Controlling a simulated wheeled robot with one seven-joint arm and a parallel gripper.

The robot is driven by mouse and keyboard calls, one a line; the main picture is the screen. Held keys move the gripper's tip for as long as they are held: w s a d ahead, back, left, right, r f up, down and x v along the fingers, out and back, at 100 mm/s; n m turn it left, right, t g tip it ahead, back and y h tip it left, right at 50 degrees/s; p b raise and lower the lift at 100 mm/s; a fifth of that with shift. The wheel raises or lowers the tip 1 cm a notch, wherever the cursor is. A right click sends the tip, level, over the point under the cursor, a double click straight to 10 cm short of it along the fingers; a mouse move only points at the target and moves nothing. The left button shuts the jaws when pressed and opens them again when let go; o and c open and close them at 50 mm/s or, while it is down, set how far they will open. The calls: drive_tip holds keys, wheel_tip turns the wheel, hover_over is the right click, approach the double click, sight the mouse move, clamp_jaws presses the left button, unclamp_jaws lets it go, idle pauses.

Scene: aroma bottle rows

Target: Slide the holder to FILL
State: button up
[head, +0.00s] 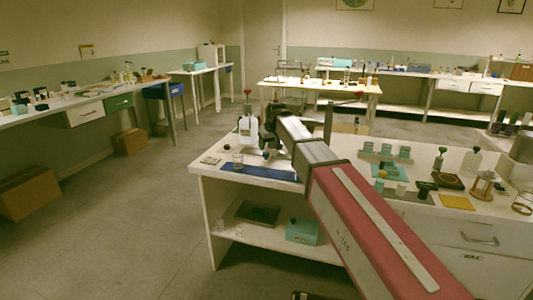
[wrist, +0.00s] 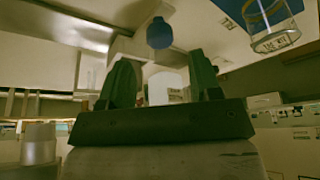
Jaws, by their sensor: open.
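My gripper (wrist: 162,72) is open, with its two dark green fingers spread apart in the wrist view. A round blue knob (wrist: 159,33) shows beyond the fingertips and between them, apart from both. A small white block (wrist: 167,86) shows between the fingers. I cannot tell for sure whether the knob belongs to the holder. In the head view my gripper (head: 268,137) is over the left end of the near bench, beside a white stand (head: 247,125) with a dark red top. The knob shows as a small dark ball (head: 265,155) below it. No FILL mark is readable.
A clear glass beaker (head: 238,159) stands by a blue mat (head: 262,172) at the bench's front left; the beaker also shows in the wrist view (wrist: 275,40). A pale tile (head: 210,160) lies further left. Teal boxes (head: 385,150) and several small items stand right of my arm.

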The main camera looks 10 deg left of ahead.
sight(266, 153)
drive_tip(key=shift+x, duration=2.6)
drive_tip(key=shift+c, duration=0.3)
clamp_jaws()
drive_tip(key=a, duration=0.7)
drive_tip(key=w+a, duration=0.1)
drive_tip(key=a, duration=0.3)
drive_tip(key=shift+a, duration=0.2)
drive_tip(key=shift+o, duration=0.3)
unclamp_jaws()
drive_tip(key=shift+a, duration=0.15)
drive_tip(key=shift+s, duration=0.1)
drive_tip(key=v, duration=1)
drive_tip(key=shift+r, duration=0.4)
